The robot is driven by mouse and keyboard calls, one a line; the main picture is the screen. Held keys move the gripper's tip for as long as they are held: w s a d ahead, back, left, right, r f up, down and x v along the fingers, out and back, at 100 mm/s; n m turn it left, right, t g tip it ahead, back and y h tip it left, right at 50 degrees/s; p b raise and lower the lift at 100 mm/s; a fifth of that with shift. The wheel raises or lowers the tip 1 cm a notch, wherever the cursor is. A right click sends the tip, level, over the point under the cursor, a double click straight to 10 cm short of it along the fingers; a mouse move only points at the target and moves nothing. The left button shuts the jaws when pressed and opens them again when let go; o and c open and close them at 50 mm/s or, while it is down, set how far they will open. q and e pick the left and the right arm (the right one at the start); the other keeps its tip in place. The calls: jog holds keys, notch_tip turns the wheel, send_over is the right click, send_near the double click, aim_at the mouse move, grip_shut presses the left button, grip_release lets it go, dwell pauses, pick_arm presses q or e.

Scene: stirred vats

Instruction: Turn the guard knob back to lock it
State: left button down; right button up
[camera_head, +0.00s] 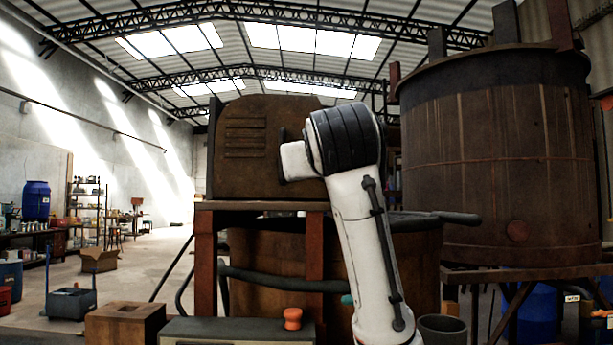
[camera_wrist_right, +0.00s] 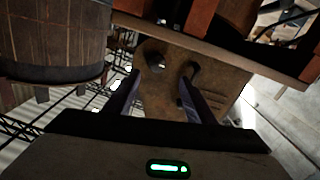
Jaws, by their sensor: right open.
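The guard is a rusty brown housing (camera_head: 255,150) with louvre slots, standing on a red-legged frame in the head view. Its brown panel also fills the middle of the right wrist view (camera_wrist_right: 215,98). My left gripper is out of view.
A large rusty vat (camera_head: 500,150) stands at the right, and a lower vat (camera_head: 265,255) lies below the guard. An orange knob (camera_head: 292,318) tops a grey box (camera_head: 240,330) in front. A brown block (camera_head: 125,323) stands beside it. Open floor lies at the left.

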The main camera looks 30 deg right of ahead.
jog(key=shift+w+d+r, duration=0.15)
jog(key=shift+w+d, duration=0.15)
jog(key=shift+d, duration=0.05)
jog(key=shift+w+d+r+p, duration=0.15)
jog(key=shift+w+d+p, duration=0.6)
jog(key=shift+w+d, duration=0.1)
jog(key=p+x, duration=0.1)
jog(key=x, duration=0.3)
jog(key=shift+w, duration=0.2)
jog(key=shift+w+d, duration=0.3)
jog(key=shift+w, duration=0.35)
jog(key=c, duration=1.1)
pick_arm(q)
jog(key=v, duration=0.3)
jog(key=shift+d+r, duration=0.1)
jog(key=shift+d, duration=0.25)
